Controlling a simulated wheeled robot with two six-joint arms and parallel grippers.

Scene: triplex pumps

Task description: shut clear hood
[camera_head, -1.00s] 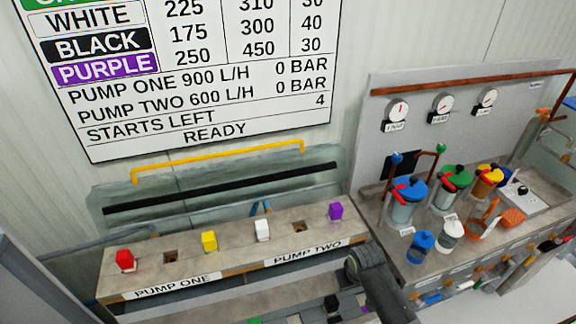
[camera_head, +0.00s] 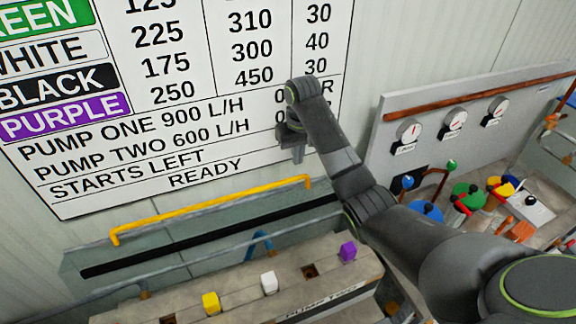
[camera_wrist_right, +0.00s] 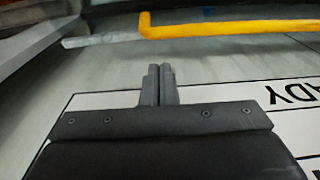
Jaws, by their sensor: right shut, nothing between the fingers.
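The clear hood (camera_head: 90,256) stands raised behind the pump bench, a see-through panel with a black strip across it. Its yellow handle bar (camera_head: 210,207) runs along the top edge; it also shows in the right wrist view (camera_wrist_right: 225,30). My right gripper (camera_head: 297,155) is shut and empty, in front of the wall board and above the right end of the yellow bar in the picture. In the right wrist view its closed fingers (camera_wrist_right: 158,72) point toward the bar and stay apart from it. My left gripper is not in view.
The bench (camera_head: 235,300) below the hood carries a yellow block (camera_head: 211,303), a white block (camera_head: 269,283) and a purple block (camera_head: 348,251). The wall board (camera_head: 150,100) is close behind my gripper. At right, a gauge panel (camera_head: 440,150) stands above lidded jars.

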